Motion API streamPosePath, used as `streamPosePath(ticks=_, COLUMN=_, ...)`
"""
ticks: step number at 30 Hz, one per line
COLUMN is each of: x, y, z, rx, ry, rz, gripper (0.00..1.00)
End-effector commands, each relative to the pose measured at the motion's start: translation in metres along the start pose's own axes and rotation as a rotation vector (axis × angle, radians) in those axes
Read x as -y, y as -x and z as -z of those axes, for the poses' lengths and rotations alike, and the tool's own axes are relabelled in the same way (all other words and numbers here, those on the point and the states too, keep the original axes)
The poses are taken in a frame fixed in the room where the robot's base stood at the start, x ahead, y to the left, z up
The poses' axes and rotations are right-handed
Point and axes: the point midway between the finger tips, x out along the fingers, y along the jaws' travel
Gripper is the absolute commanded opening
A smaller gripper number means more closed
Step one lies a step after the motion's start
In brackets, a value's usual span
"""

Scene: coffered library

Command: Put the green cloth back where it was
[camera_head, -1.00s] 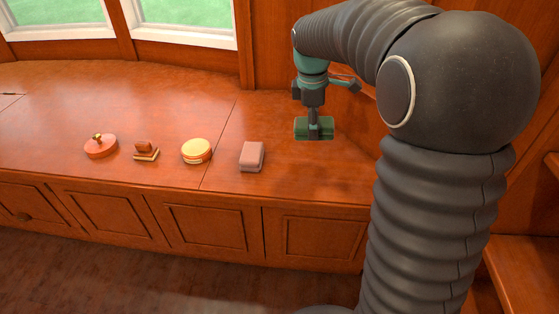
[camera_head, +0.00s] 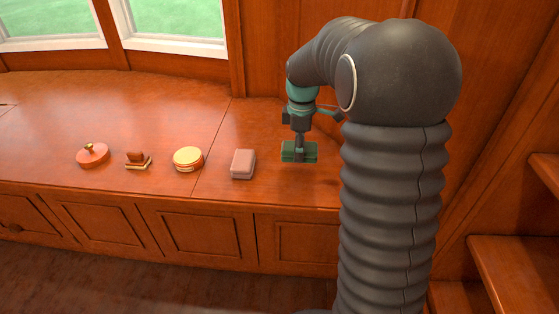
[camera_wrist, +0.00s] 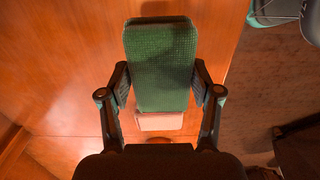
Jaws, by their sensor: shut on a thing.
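The green cloth (camera_head: 290,152) is a folded, flat block with a woven surface. My gripper (camera_head: 299,146) is shut on it, over the right part of the wooden window bench (camera_head: 215,137). In the head view I cannot tell whether the cloth touches the bench top. In the wrist view the cloth (camera_wrist: 160,62) sits between the two fingers of my gripper (camera_wrist: 161,85), one at each side. It hides part of the bench behind it.
A pink block (camera_head: 243,163) is just left of the cloth; it also shows in the wrist view (camera_wrist: 160,122). Farther left are a round yellow-topped tin (camera_head: 188,158), a brown stamp-like object (camera_head: 138,160) and a red lidded dish (camera_head: 93,155). Wooden steps (camera_head: 510,255) are at right.

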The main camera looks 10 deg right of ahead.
Motion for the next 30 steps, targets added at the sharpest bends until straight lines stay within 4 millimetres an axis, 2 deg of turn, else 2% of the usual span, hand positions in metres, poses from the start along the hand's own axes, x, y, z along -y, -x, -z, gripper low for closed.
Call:
streamPosePath(ticks=3, x=-0.009, y=-0.013, z=0.02, rx=0.001, ry=0.003, rz=0.002, gripper=0.36)
streamPosePath(ticks=9, x=-0.017, y=-0.023, z=0.035, rx=0.0, ry=0.002, rz=0.0, gripper=0.36)
streamPosePath(ticks=14, x=-0.017, y=-0.033, z=0.037, rx=0.001, ry=0.002, rz=0.002, gripper=0.36)
streamPosePath(ticks=21, x=-0.017, y=-0.062, z=0.038, rx=0.001, ry=0.004, rz=0.001, gripper=0.36)
streamPosePath(ticks=27, x=-0.017, y=-0.064, z=0.038, rx=0.0, ry=0.004, rz=-0.001, gripper=0.36)
streamPosePath(ticks=28, x=-0.017, y=-0.064, z=0.037, rx=0.0, ry=0.004, rz=0.0, gripper=0.69)
streamPosePath(ticks=30, x=-0.017, y=-0.064, z=0.037, rx=0.0, ry=0.004, rz=0.0, gripper=0.86)
